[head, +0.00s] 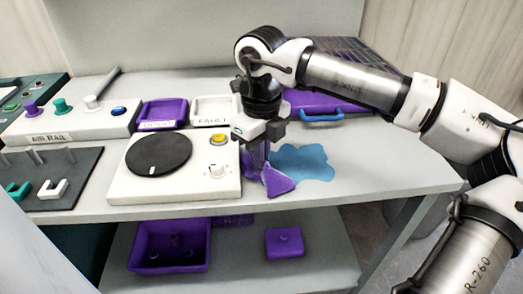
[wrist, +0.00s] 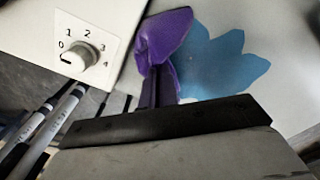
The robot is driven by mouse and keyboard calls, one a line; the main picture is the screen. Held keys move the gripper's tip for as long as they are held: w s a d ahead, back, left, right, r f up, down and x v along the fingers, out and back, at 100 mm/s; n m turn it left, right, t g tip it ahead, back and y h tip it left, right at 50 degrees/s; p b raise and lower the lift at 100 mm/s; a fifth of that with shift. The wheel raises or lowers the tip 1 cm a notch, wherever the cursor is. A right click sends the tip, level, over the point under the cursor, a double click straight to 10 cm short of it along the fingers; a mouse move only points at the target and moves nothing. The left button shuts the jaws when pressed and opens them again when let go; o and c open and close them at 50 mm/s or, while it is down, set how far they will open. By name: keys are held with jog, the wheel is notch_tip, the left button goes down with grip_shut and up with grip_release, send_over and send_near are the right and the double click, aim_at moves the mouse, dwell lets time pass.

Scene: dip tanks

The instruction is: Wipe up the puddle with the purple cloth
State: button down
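The purple cloth (head: 279,182) hangs bunched from my gripper (head: 257,160), its lower end spread at the table top. The cloth also shows in the wrist view (wrist: 163,36), pinched where it meets the dark fingers (wrist: 157,88). My gripper is shut on it, just right of the dial box. The blue puddle (head: 305,163) lies flat on the table directly right of the cloth; it also shows in the wrist view (wrist: 222,62). The cloth is beside or just over the puddle's left edge. Whether it presses on the table is unclear.
A white box with a black turntable (head: 158,155) and a numbered dial (wrist: 83,54) stands close left of my gripper. Behind are a purple tray (head: 163,112), a white tray (head: 211,109) and a purple case with a blue handle (head: 322,116). The table right of the puddle is clear.

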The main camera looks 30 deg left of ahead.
jog(key=c, duration=0.6)
grip_release()
jog(key=shift+f+b, duration=1.05)
jog(key=shift+f, duration=0.2)
jog(key=shift+r, duration=0.1)
grip_shut()
jog(key=shift+r+p, duration=0.3)
jog(key=shift+p, duration=1)
jog(key=p, duration=0.3)
jog(key=shift+r, duration=0.1)
